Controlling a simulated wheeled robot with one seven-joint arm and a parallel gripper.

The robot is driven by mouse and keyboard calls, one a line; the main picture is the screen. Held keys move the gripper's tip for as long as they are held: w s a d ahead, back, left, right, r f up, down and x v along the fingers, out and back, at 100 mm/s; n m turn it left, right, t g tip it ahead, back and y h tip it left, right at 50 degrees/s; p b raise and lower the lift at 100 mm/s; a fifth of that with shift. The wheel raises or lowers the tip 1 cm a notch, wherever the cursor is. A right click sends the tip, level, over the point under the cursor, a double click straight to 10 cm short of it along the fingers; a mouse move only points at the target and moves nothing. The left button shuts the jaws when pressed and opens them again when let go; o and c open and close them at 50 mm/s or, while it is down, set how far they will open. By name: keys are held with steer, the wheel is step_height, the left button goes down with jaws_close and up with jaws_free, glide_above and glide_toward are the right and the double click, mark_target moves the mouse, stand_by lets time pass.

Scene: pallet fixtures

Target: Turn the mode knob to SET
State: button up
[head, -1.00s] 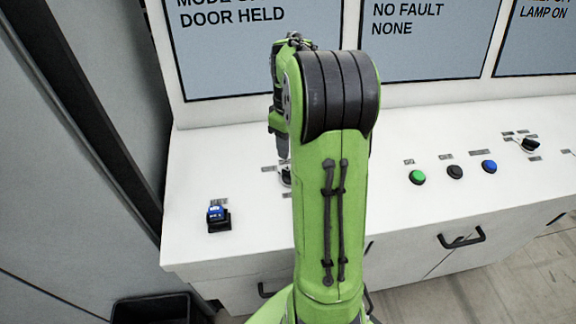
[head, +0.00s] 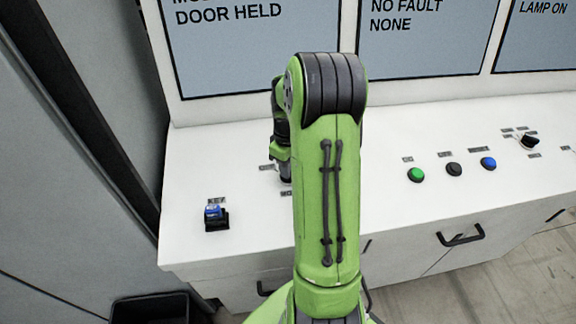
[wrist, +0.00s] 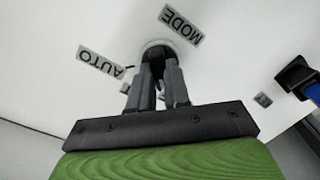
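The mode knob (wrist: 157,51) is in the wrist view, a round pale base with a dark middle, beside the MODE label (wrist: 181,25) and the AUTO label (wrist: 101,62). My gripper (wrist: 162,66) is right at the knob. Its two grey fingers stand a little apart, with the dark part of the knob seen between their tips. Whether they press on it cannot be told. No SET label is readable, and the knob's pointing direction is hidden.
A blue key switch (head: 214,215) stands left of the knob on the white console (head: 390,215). Green (head: 416,175), black (head: 454,169) and blue (head: 488,163) buttons and another knob (head: 529,142) are to the right. Screens rise behind. A dark bin (head: 155,308) is on the floor.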

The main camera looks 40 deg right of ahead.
steer(key=shift+m, duration=0.3)
jaws_close()
steer(key=m+b, duration=0.1)
steer(key=m, duration=0.3)
steer(key=shift+m+b, duration=0.5)
steer(key=shift+m, duration=1.5)
steer(key=o, duration=0.7)
jaws_free()
steer(key=shift+o, duration=0.2)
step_height(320, 180, up, 16)
steer(key=p, duration=0.1)
